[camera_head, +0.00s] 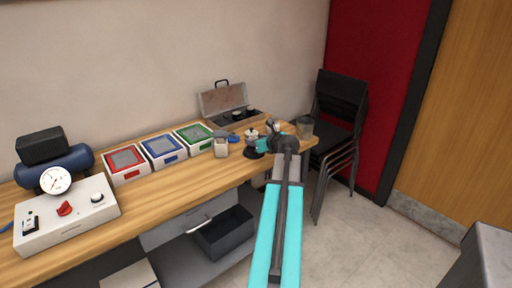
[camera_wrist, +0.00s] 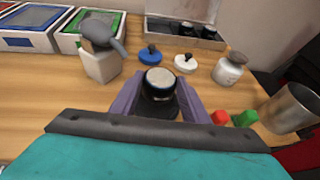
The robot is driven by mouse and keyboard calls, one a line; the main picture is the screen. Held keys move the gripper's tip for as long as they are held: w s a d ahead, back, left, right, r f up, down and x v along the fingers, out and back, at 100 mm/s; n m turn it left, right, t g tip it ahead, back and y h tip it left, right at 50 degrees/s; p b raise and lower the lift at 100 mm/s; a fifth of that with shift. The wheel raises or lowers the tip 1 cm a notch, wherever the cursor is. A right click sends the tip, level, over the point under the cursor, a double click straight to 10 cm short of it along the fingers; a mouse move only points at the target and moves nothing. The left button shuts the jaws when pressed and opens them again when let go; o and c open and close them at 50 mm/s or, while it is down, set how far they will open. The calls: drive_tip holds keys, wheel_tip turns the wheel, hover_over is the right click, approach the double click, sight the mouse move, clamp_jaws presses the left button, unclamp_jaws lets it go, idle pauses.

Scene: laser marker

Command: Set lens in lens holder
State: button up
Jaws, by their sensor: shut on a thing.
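My gripper (camera_wrist: 161,92) is shut on the lens (camera_wrist: 160,82), a short black cylinder with a pale, shiny top, held upright between two purple-grey fingers. In the head view my gripper (camera_head: 258,147) is over the far right part of the wooden table. The lens is small and partly hidden there. An open metal case (camera_head: 222,101) stands at the back with black cylindrical pieces (camera_wrist: 187,28) inside. I cannot tell for certain which thing is the lens holder; none is plainly marked as one.
A white bottle with grey nozzle (camera_wrist: 101,62), blue disc (camera_wrist: 149,55), white disc (camera_wrist: 185,64), jar (camera_wrist: 229,71), and metal cup (camera_wrist: 290,108) surround the gripper. Red and green blocks (camera_wrist: 245,119) lie close right. Coloured trays (camera_head: 163,150) and a gauge device (camera_head: 66,212) stand left.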

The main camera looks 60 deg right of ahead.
drive_tip(key=shift+w+d, duration=0.15)
drive_tip(key=shift+d, duration=0.2)
drive_tip(key=shift+f, duration=1.75)
drive_tip(key=shift+f, duration=0.15)
drive_tip(key=o, duration=1.1)
drive_tip(key=shift+o, duration=0.2)
drive_tip(key=shift+a, duration=0.1)
drive_tip(key=v, duration=1.2)
drive_tip(key=shift+r, duration=0.2)
